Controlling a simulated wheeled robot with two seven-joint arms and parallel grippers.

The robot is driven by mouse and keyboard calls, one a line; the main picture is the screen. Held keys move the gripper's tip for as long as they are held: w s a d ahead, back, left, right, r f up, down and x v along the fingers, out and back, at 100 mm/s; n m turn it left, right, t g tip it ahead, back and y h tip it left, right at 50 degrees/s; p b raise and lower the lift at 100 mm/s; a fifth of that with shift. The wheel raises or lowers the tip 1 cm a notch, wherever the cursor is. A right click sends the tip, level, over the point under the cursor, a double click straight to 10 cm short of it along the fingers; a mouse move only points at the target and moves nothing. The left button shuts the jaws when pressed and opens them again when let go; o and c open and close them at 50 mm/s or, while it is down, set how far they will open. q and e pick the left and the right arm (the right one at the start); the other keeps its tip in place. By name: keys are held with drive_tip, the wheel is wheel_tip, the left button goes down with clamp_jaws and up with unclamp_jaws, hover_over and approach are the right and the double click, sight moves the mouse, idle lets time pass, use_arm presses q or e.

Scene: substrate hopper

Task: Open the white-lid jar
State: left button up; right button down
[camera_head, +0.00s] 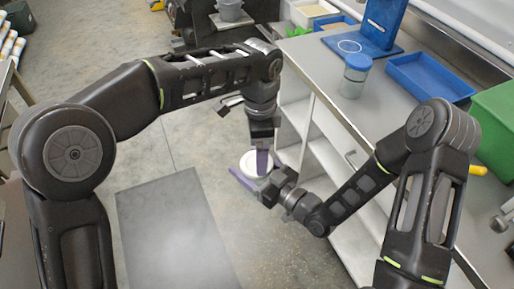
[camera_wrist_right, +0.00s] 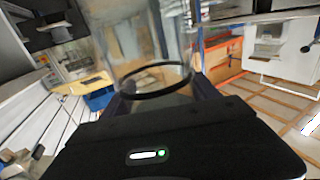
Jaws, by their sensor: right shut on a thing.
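The white-lid jar (camera_head: 250,167) is held in the air in front of the counter, its white lid facing up in the head view. My right gripper (camera_head: 256,180) is shut on the jar's body, with a purple finger showing beside it. In the right wrist view, the clear jar body (camera_wrist_right: 140,50) stands between the dark blue fingers, with a black ring around its lower part. My left gripper (camera_head: 262,155) points down at the lid from above, a purple finger overlapping it. Whether it touches or grips the lid is hidden.
A blue-lid jar (camera_head: 352,84) stands on the steel counter (camera_head: 385,110). Open shelves (camera_head: 300,115) lie below the counter.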

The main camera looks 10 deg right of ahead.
sight(257, 179)
use_arm(q)
drive_tip(key=shift+s+d+r+t, duration=0.1)
drive_tip(key=shift+d+r+t, duration=0.3)
drive_tip(key=shift+r, duration=0.35)
drive_tip(key=shift+w+a+r, duration=0.25)
drive_tip(key=shift+a+r, duration=0.1)
drive_tip(key=shift+r, duration=0.35)
drive_tip(key=shift+w+a+r+m+g, duration=0.1)
drive_tip(key=shift+a+m+g, duration=0.2)
drive_tip(key=shift+m, duration=0.1)
drive_tip(key=shift+f, duration=4.05)
